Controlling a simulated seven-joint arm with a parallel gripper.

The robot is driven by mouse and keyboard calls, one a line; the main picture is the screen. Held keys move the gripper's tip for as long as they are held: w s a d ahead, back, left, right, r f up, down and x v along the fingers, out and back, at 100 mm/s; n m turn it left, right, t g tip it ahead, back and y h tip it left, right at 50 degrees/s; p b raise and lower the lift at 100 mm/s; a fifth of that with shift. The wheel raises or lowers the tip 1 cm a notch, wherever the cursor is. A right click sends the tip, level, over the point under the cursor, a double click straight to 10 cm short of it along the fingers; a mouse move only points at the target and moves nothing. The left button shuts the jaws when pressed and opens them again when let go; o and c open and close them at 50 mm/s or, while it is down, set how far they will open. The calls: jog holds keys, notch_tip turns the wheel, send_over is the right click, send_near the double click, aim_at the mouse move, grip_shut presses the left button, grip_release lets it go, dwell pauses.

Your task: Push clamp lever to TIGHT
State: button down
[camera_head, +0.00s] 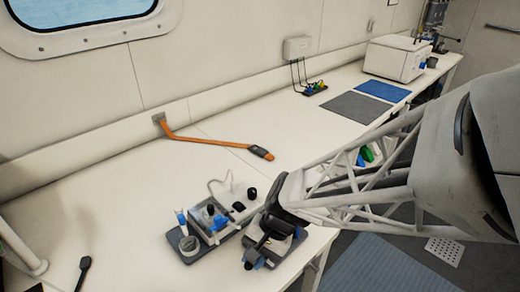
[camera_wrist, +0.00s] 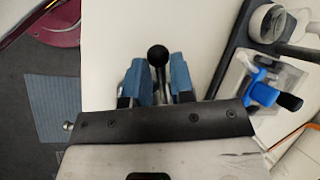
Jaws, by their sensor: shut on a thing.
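In the wrist view, a black ball-ended lever (camera_wrist: 158,56), which looks like the clamp lever, stands between the two blue fingers of my gripper (camera_wrist: 161,78). The gripper is shut on it, with the knob showing at the fingertips. The lever's lower part and base are hidden by the gripper. No TIGHT marking can be read in either view.
Next to my gripper, the device carries a blue part with a black handle (camera_wrist: 264,95) and a clear round dish (camera_wrist: 268,22). An orange strap (camera_head: 215,143) lies behind on the white table (camera_head: 120,205). Grey (camera_head: 355,106) and blue mats (camera_head: 383,90) lie farther back.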

jog(key=c, duration=1.1)
grip_release()
jog(key=shift+r, duration=0.65)
jog(key=shift+s+d+r, duration=0.1)
jog(key=shift+r, duration=0.5)
jog(key=shift+s+d+r, duration=0.1)
jog(key=shift+r, duration=0.5)
jog(key=s+d+r, duration=0.1)
jog(key=s+d, duration=0.6)
jog(key=s, duration=0.6)
jog(key=shift+s+d+r, duration=0.2)
jog(key=shift+d, duration=0.15)
